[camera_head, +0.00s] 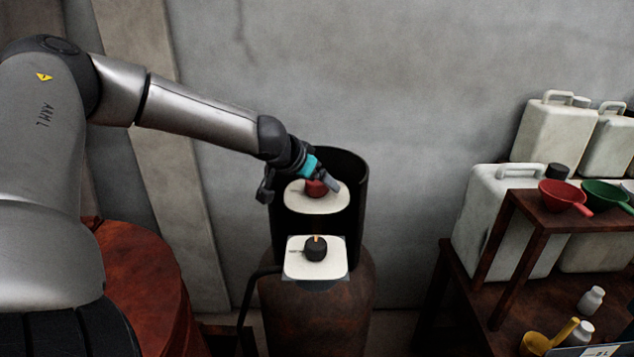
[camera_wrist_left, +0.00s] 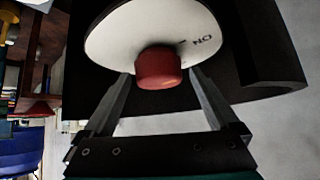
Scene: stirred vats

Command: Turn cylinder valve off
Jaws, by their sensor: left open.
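A rusty brown cylinder (camera_head: 318,310) stands against the wall with a black curved guard (camera_head: 345,165) on top. Inside the guard, a red knob (camera_head: 316,188) sits on a white rounded plate (camera_head: 322,207). In the left wrist view the red knob (camera_wrist_left: 158,68) shows in front of the plate (camera_wrist_left: 200,22), which has a dark tick and "ON" lettering. A black knob (camera_head: 316,252) with an orange mark sits on a lower white plate (camera_head: 300,268). My left gripper (camera_wrist_left: 160,74) is open, its fingers on either side of the red knob; contact cannot be told.
The guard's wall stands close around my left gripper. A rusty drum (camera_head: 150,275) is at the lower left. At right, a brown shelf (camera_head: 520,225) holds a red scoop (camera_head: 563,196) and a green scoop (camera_head: 603,195), with white jugs (camera_head: 550,130) behind.

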